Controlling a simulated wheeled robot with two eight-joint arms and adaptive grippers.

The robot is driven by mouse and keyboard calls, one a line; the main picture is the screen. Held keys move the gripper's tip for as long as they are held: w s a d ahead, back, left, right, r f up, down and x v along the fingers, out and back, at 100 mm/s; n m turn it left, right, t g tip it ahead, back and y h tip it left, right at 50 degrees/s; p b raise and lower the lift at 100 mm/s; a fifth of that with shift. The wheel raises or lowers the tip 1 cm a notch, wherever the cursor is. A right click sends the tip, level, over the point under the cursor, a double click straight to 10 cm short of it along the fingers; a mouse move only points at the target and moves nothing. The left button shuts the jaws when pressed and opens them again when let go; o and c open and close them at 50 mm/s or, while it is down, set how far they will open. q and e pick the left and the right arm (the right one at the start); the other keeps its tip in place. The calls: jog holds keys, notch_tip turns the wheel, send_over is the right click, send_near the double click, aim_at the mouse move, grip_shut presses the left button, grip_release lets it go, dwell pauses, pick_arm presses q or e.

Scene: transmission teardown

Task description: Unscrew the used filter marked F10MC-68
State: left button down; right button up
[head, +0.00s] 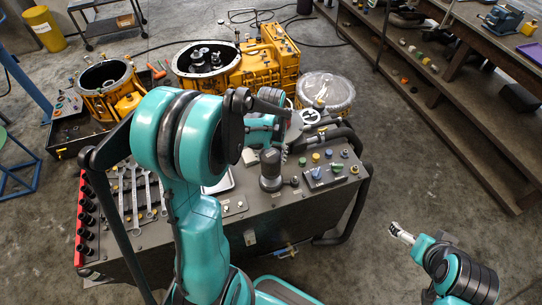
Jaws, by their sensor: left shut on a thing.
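My left arm reaches over the dark test cart, and its gripper (283,147) is at the cart's top, partly hidden behind my own wrist. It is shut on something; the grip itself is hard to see. A dark grey upright cylinder (270,166) stands on the cart just below the wrist and appears to be the used filter. I cannot read a marking on it. My right gripper (400,233) is low at the right, over bare floor, away from the cart. Its fingers are too small to judge.
The cart (255,210) carries wrenches (136,193) at the left and a button panel (325,176) at the right. Yellow transmission housings (270,58) and a clear round tub (325,90) stand behind. A stepped bench (440,90) runs along the right. Floor between is clear.

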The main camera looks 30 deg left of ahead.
pick_arm(q)
jog(key=shift+r, duration=0.1)
jog(key=shift+r+p, duration=2.15)
jog(key=shift+r, duration=0.85)
jog(key=shift+f, duration=0.1)
